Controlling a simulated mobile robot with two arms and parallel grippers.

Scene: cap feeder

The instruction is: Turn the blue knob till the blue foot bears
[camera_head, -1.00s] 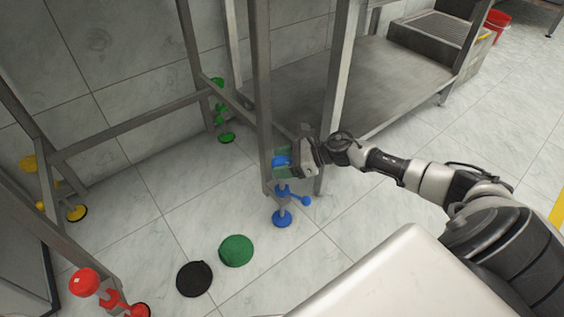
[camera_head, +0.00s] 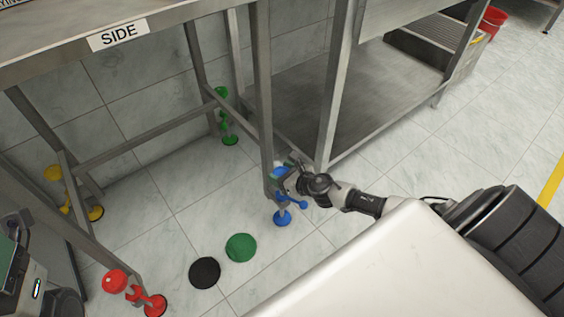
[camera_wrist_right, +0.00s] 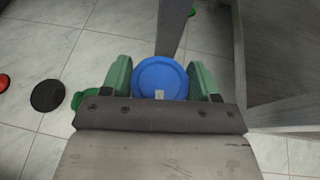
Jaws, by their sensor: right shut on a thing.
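The blue knob (camera_wrist_right: 160,80) sits at the foot of a table leg. In the right wrist view it is a round blue disc between the two green fingers of my right gripper (camera_wrist_right: 160,84), which is shut on it. In the head view my right gripper (camera_head: 284,172) is at the blue knob (camera_head: 280,171) and hides part of it. Below it the blue foot (camera_head: 283,217) is a round pad at the floor. I cannot tell whether it touches the floor. A blue side lever (camera_head: 300,204) sticks out just above the foot. My left gripper is not in view.
Red (camera_head: 115,281), yellow (camera_head: 53,173) and green (camera_head: 221,92) knobs are at the other legs. A black disc (camera_head: 205,272) and a green disc (camera_head: 241,247) lie on the tiles. A second steel table (camera_head: 330,110) stands close right of the blue leg.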

